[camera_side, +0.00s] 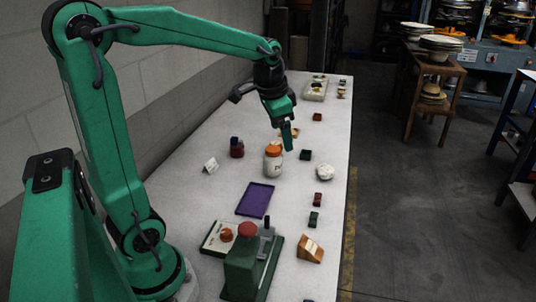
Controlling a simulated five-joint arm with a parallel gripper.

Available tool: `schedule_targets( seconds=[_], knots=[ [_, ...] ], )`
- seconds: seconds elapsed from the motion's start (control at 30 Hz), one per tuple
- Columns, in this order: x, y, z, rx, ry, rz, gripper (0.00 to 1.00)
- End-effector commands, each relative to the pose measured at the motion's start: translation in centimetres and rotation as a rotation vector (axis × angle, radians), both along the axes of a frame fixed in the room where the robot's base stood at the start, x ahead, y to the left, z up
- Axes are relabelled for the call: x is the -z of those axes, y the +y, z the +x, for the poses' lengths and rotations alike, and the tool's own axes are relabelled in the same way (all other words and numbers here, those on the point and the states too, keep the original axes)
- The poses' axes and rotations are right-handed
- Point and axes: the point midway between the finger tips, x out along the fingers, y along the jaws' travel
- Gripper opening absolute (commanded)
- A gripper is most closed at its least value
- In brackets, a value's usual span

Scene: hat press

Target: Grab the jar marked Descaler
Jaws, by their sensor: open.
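A white jar (273,164) with an orange lid stands upright on the long pale table, with dark marks on its front too small to read. A dark red jar (237,150) with a dark lid stands to its left. I cannot tell from the lettering which jar is marked Descaler. My gripper (288,138) points down, just above and right of the orange lid in the picture. It is open, and I see nothing held in it. I cannot tell whether it touches the jar.
A purple tray (255,199) lies in front of the jars, and a small white card (211,165) stands at left. A white round object (324,172) and a dark green block (305,155) are at right. A green device with a red knob (248,231) stands nearer.

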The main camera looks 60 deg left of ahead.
Motion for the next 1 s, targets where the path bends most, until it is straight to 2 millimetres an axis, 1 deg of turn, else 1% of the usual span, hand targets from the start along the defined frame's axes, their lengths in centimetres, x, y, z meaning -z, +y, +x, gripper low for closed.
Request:
schedule_targets(
  seconds=[0.03, 0.2, 0.37, 0.5, 0.8, 0.9, 1.0],
  knots=[
    [0.6, 0.9, 0.8, 0.008, 0.018, 0.002, 0.79],
    [2.3, 3.8, 3.2, 0.050, 0.067, 0.008, 0.79],
    [4.3, 6.7, 5.2, 0.092, 0.112, 0.009, 0.79],
    [6.5, 9.3, 6.6, 0.127, 0.150, 0.004, 0.79],
    [11.8, 15.0, 8.6, 0.206, 0.221, -0.015, 0.79],
    [13.4, 16.4, 8.9, 0.228, 0.238, -0.023, 0.79],
    [14.4, 17.4, 9.0, 0.244, 0.249, -0.029, 0.79]
  ],
)
